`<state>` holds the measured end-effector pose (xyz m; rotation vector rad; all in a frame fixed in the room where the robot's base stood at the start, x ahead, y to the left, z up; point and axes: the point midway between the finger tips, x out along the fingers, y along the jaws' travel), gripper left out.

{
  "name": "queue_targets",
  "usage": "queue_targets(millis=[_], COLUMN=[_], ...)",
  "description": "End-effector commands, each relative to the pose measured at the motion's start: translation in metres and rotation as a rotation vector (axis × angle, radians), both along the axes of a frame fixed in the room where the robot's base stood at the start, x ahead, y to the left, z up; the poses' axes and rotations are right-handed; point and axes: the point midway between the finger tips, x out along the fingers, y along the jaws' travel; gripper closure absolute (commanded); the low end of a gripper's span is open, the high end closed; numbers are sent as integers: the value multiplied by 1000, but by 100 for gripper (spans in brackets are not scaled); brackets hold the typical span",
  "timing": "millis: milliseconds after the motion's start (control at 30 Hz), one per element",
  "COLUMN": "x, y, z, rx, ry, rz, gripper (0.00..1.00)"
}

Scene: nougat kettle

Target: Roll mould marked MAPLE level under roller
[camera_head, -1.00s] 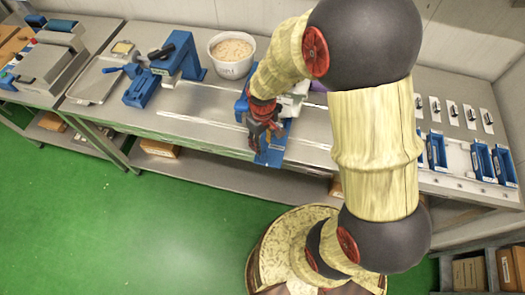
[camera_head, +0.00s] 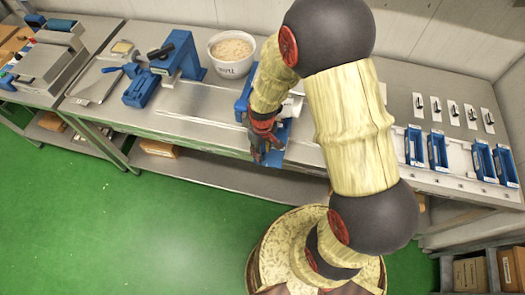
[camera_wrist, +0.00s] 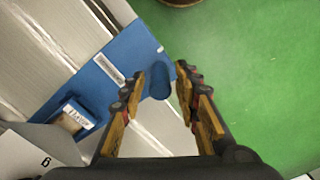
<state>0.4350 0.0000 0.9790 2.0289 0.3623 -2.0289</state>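My gripper (camera_head: 266,152) is at the front edge of the bench, beside a blue fixture (camera_head: 279,152) that is partly hidden by my arm. In the wrist view my gripper (camera_wrist: 160,70) has its fingers apart, on either side of a rounded blue end (camera_wrist: 158,84) of a blue plate (camera_wrist: 102,78); contact cannot be told. The plate bears a white barcode label, and a smaller label on a blue part is unreadable. Several blue moulds (camera_head: 437,152) stand at the right of the bench; the name MAPLE cannot be read on any. I cannot make out a roller for certain.
Several small white plates (camera_head: 453,112) lie at the back right. The bench top (camera_head: 195,103) is clear at the middle left.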

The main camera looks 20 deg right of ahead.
Motion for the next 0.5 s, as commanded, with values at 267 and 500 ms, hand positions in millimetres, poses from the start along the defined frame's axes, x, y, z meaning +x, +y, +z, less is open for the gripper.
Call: queue_targets(millis=[267, 500], x=[0, 0], y=[0, 0], z=[0, 0], rx=[0, 0], ry=[0, 0], rz=[0, 0], gripper=[86, 99])
